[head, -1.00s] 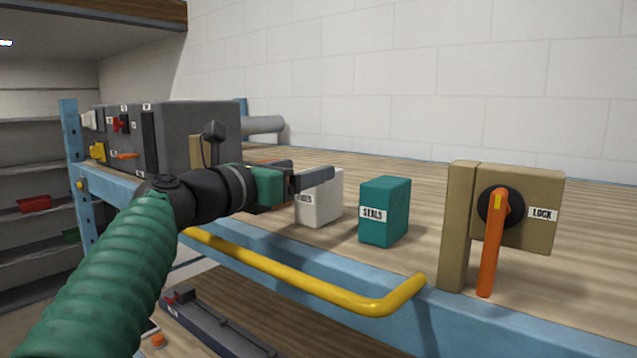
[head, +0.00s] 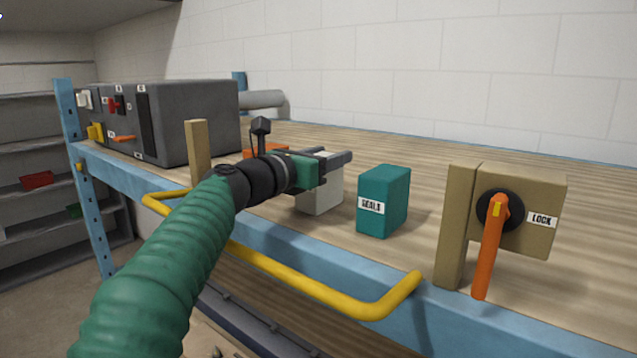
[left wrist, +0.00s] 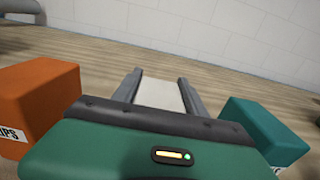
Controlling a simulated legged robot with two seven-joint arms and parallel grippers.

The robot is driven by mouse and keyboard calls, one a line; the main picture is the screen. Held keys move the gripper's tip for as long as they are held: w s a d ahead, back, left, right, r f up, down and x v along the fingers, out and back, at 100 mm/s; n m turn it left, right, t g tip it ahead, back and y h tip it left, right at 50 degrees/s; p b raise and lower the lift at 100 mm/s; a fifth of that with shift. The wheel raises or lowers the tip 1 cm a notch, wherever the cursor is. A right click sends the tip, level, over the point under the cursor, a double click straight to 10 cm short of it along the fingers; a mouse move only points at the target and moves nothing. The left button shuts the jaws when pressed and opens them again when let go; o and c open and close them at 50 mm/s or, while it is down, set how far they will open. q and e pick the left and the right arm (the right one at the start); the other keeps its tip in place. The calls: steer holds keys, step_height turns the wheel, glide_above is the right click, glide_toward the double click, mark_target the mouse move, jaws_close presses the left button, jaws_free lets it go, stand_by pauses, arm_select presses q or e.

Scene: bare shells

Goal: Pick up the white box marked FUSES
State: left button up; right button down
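The white box (head: 318,198) stands upright on the wooden shelf, left of the teal box. My left gripper (head: 336,157) is at its top, with one finger on each side. In the left wrist view the top of the white box (left wrist: 160,95) lies between the two fingers (left wrist: 159,82), which look spread, with little or no gap to its sides; contact is hard to tell. No label on the white box is readable now. My right gripper is not in view.
A teal box marked SEALS (head: 384,203) stands close on the right, an orange box (left wrist: 38,100) close on the left. A yellow rail (head: 300,280) runs along the front edge. A LOCK panel with an orange handle (head: 490,250) stands at right.

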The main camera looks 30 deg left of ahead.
arm_select(q)
steer(key=shift+w+a+f, duration=0.15)
steer(key=shift+w, duration=0.05)
steer(key=c, duration=0.5)
steer(key=shift+s, duration=0.1)
jaws_close()
